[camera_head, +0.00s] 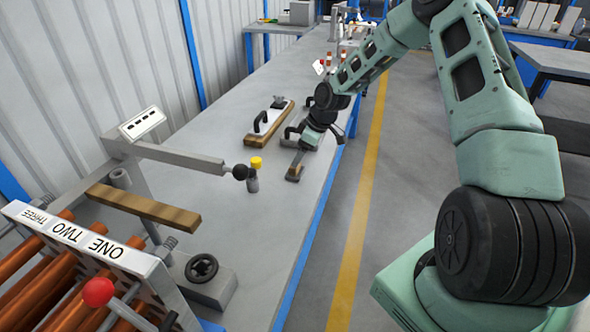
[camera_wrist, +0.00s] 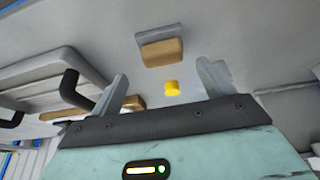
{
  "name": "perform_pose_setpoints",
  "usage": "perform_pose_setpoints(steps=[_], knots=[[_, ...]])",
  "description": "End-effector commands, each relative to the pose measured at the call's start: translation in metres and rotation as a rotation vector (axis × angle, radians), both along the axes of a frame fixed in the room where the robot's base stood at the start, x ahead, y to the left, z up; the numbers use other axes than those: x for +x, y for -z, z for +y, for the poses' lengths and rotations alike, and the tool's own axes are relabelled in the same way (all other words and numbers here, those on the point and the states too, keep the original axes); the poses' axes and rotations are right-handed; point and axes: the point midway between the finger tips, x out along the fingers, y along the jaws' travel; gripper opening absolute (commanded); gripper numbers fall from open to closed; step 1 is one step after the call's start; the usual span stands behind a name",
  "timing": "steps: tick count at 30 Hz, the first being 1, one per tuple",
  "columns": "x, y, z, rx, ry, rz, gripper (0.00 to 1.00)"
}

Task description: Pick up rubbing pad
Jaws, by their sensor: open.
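A small brown block with a grey strip (camera_head: 295,172) lies on the table near its right edge; it also shows ahead of my gripper in the wrist view (camera_wrist: 162,53). A long wood-based tool with a black handle (camera_head: 268,122) and a greyer handled tool (camera_head: 290,131) lie farther back. I cannot tell for certain which is the rubbing pad. My gripper (camera_head: 320,138) is over the table's right side, close to the grey handled tool. In the wrist view its fingers (camera_wrist: 165,80) are apart, with nothing seen held between them.
A yellow-capped post (camera_head: 256,162) and black ball lever (camera_head: 239,172) stand nearer on the grey table (camera_head: 215,125). A roller machine (camera_head: 75,250), a wooden bar (camera_head: 143,210) and a black handwheel (camera_head: 201,268) are at the front left. Bottles stand at the far end.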

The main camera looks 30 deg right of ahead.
Motion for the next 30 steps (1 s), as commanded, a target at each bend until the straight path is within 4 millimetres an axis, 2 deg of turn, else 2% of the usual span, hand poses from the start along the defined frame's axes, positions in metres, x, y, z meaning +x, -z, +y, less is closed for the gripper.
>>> perform_pose_setpoints(steps=[5, 15, 23, 24, 28, 30], knots=[[0.002, 0.010, 0.004, 0.000, -0.001, 0.003, 0.80], [0.014, 0.050, 0.016, -0.001, 0.000, 0.002, 0.80], [0.015, 0.054, 0.017, -0.001, 0.000, 0.000, 0.80], [0.015, 0.054, 0.017, -0.001, 0.000, 0.000, 0.74], [0.015, 0.054, 0.017, -0.001, 0.000, 0.001, 0.40], [0.015, 0.054, 0.017, -0.001, 0.000, 0.000, 0.40]])
